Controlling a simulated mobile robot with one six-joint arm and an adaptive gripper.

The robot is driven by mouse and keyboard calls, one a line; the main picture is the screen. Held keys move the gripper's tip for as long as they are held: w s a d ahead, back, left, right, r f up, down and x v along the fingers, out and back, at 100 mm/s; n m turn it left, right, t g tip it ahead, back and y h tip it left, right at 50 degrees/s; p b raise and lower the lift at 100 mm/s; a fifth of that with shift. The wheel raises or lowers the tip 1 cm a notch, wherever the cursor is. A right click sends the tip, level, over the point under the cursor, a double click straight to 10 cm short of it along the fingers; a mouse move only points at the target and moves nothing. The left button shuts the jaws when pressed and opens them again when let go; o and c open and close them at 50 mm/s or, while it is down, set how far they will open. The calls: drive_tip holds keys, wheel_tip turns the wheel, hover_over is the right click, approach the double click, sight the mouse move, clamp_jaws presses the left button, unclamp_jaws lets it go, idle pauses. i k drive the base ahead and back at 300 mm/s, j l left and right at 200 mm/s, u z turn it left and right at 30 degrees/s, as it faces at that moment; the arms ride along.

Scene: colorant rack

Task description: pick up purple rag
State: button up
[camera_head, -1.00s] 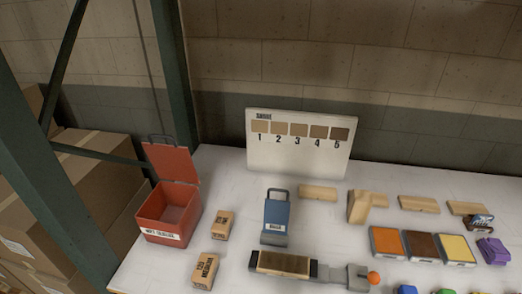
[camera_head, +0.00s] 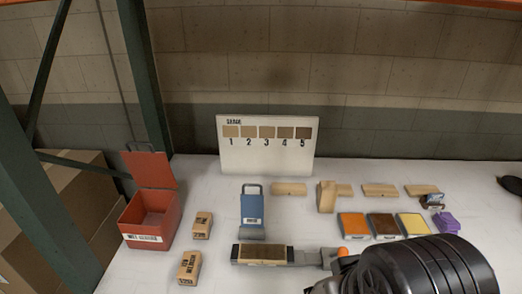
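The purple rag (camera_head: 446,222) lies on the white table at the right, just right of the yellow pad. It looks like a small folded purple bundle. My black arm covers the lower right of the view, in front of the rag and below it. The fingers of my gripper are not visible, so its opening does not show.
Orange (camera_head: 353,225), brown (camera_head: 383,226) and yellow (camera_head: 413,225) pads stand in a row left of the rag. A small dark item (camera_head: 432,201) lies just behind it. A red open bin (camera_head: 146,222), blue container (camera_head: 252,208) and shade board (camera_head: 266,158) stand further left.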

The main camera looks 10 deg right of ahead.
sight(445, 221)
drive_tip(key=z, duration=1.55)
drive_tip(key=i+l+u, duration=0.1)
drive_tip(key=i+l, duration=0.2)
drive_tip(key=i+l+u, duration=0.15)
drive_tip(key=i+l, duration=0.15)
drive_tip(key=i+l+u, duration=0.1)
drive_tip(key=i+l, duration=0.15)
drive_tip(key=l, duration=0.3)
drive_tip(key=i+l+u, duration=0.1)
drive_tip(key=i+l, duration=0.15)
drive_tip(key=l, duration=0.15)
